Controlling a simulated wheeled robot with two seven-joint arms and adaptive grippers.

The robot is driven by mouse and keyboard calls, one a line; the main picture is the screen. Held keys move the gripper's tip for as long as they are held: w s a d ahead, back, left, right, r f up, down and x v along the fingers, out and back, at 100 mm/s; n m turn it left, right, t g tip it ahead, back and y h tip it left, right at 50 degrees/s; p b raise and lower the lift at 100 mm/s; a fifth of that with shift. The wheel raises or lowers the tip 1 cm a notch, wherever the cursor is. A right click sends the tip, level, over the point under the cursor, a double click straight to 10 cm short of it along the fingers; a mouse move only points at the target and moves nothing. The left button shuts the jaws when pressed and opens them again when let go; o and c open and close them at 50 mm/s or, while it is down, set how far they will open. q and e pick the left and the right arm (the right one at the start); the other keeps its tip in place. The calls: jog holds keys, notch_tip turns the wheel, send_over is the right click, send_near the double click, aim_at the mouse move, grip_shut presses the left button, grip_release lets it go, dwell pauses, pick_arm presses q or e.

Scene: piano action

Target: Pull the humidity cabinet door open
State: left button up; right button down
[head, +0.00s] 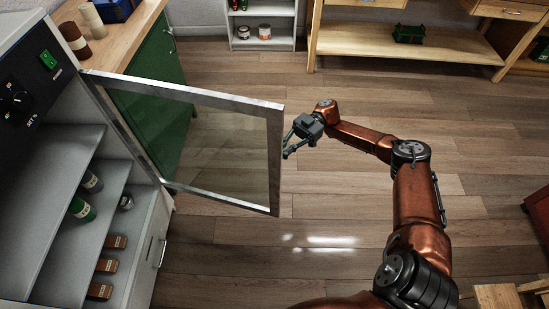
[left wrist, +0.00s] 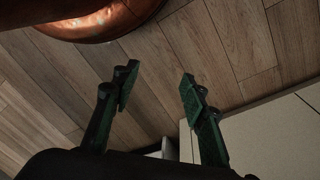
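The humidity cabinet (head: 60,165) stands at the left of the head view. Its glass door, with a grey metal frame (head: 275,160), is swung wide open and sticks out over the floor. My right gripper (head: 288,146) is just right of the door's free edge. Its fingers look spread, with nothing between them; whether they touch the frame I cannot tell. My left gripper (left wrist: 158,84) shows only in the left wrist view. Its fingers are apart and empty above the floor, near a pale panel. The door's handle cannot be made out.
Inside the cabinet are shelves with bottles (head: 82,209) and brown blocks (head: 108,265). A green cabinet (head: 160,60) with a wooden top stands behind the door. Shelves (head: 264,42) and a wooden bench (head: 410,45) line the back. The wooden floor around the door is clear.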

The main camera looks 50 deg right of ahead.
pick_arm(q)
jog(key=w+d+f+t+h+b, duration=0.1)
jog(key=w+d+f+t+b, duration=0.2)
jog(key=w+d+f, duration=0.2)
jog(key=shift+w+d+f+h+b, duration=0.35)
jog(key=shift+w+f, duration=0.6)
jog(key=shift+f, duration=0.4)
pick_arm(e)
jog(key=shift+w+d, duration=0.7)
jog(key=shift+d, duration=0.35)
jog(key=shift+w+d, duration=0.7)
jog(key=shift+d, duration=0.3)
pick_arm(q)
jog(key=shift+a+t, duration=0.1)
jog(key=shift+t, duration=0.2)
pick_arm(e)
jog(key=c, duration=2.2)
grip_release()
jog(key=shift+s+d, duration=0.1)
jog(key=shift+d, duration=0.05)
jog(key=shift+c, duration=0.2)
jog(key=shift+o, duration=0.8)
jog(key=shift+a, duration=0.2)
